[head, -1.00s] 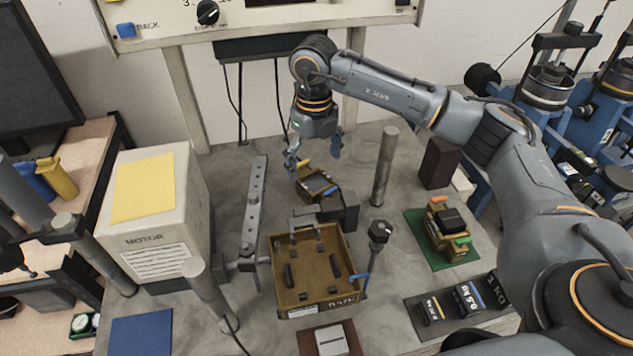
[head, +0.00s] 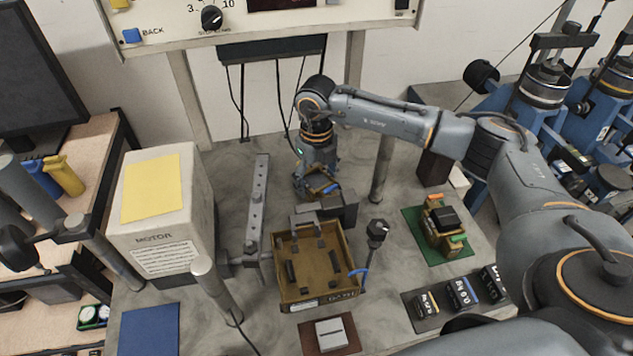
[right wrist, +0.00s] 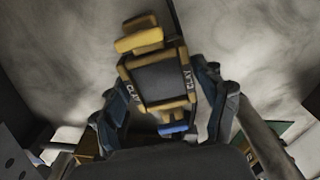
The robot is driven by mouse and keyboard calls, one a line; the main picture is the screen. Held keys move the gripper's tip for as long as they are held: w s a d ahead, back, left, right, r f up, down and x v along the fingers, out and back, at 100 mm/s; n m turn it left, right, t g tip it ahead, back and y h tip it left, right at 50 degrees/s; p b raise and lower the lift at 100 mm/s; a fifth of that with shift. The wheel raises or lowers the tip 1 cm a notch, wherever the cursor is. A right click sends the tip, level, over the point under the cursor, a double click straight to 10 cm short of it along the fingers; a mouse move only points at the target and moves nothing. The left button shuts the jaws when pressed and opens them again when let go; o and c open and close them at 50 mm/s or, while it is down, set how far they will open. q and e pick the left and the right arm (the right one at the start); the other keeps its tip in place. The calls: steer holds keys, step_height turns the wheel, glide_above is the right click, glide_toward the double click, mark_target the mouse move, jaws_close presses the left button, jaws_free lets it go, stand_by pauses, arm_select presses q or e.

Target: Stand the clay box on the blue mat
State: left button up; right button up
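The clay box (head: 318,187) is on the grey bench behind the brown tray, partly hidden by my right gripper (head: 316,183). In the right wrist view the clay box (right wrist: 155,78) shows a dark face, yellow-brown ends, a blue piece and "CLAY" lettering. My right gripper (right wrist: 168,118) is lowered over it, with one finger on each side. The fingers look spread; whether they touch the box is hard to tell. The blue mat (head: 148,330) lies flat and bare at the front left. My left gripper does not show.
The brown tray (head: 336,284) stands just in front. A flat metal bar (head: 257,205), a post (head: 218,290) and the white motor box (head: 160,235) stand between box and mat. A second post (head: 380,172) is close to my right gripper. A green mat (head: 470,243) holds another box.

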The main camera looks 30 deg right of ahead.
steer(key=c, duration=1.3)
steer(key=shift+o, duration=0.2)
steer(key=shift+w+r, duration=0.1)
steer(key=shift+r, duration=0.1)
